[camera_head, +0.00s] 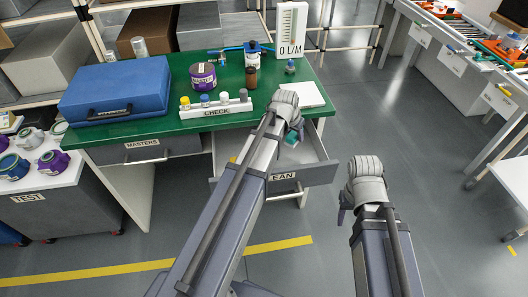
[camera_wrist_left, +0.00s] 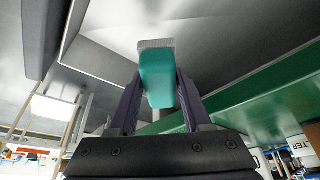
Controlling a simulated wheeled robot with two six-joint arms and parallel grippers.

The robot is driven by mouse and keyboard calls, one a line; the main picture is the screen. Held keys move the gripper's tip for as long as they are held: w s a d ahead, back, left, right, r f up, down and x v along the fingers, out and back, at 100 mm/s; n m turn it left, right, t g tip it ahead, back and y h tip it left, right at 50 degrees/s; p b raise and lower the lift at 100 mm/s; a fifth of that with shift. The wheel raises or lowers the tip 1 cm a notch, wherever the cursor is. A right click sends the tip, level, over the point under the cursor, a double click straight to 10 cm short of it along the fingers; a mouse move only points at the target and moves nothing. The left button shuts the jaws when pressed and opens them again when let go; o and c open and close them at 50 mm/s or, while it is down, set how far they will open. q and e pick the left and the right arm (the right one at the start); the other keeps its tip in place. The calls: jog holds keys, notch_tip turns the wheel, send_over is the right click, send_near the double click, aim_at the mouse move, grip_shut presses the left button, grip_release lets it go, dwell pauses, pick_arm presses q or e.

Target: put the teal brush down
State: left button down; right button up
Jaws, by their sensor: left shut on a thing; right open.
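My left gripper (camera_head: 294,128) is shut on the teal brush (camera_wrist_left: 158,78). In the left wrist view the brush sits between the two fingers, with a pale grey strip at its far end. In the head view only a small teal part of the brush (camera_head: 291,139) shows beside my wrist. The brush appears over the open drawer (camera_head: 312,155), whose front label reads "EAN" with its start hidden by my arm. Whether the brush touches the drawer floor cannot be told. My right gripper (camera_head: 344,208) is open and empty, lower right of the drawer, over the floor.
The green bench (camera_head: 150,133) holds a blue case (camera_head: 118,90), a purple jar (camera_head: 203,77), a CHECK rack (camera_head: 216,109) with several vials, a brown bottle (camera_head: 251,77) and a white gauge (camera_head: 290,28). The MASTERS drawer (camera_head: 145,148) is left.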

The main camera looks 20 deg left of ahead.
pick_arm(q)
jog(key=shift+d+f, duration=0.1)
jog(key=shift+f, duration=0.15)
jog(key=b, duration=0.6)
send_over(293, 157)
jog(key=s, duration=0.1)
notch_tip(293, 157, down, 6)
jog(key=shift+f, duration=0.1)
jog(key=shift+s, duration=0.1)
notch_tip(293, 157, down, 4)
jog(key=b, duration=0.4)
jog(key=shift+c, duration=1.7)
grip_release()
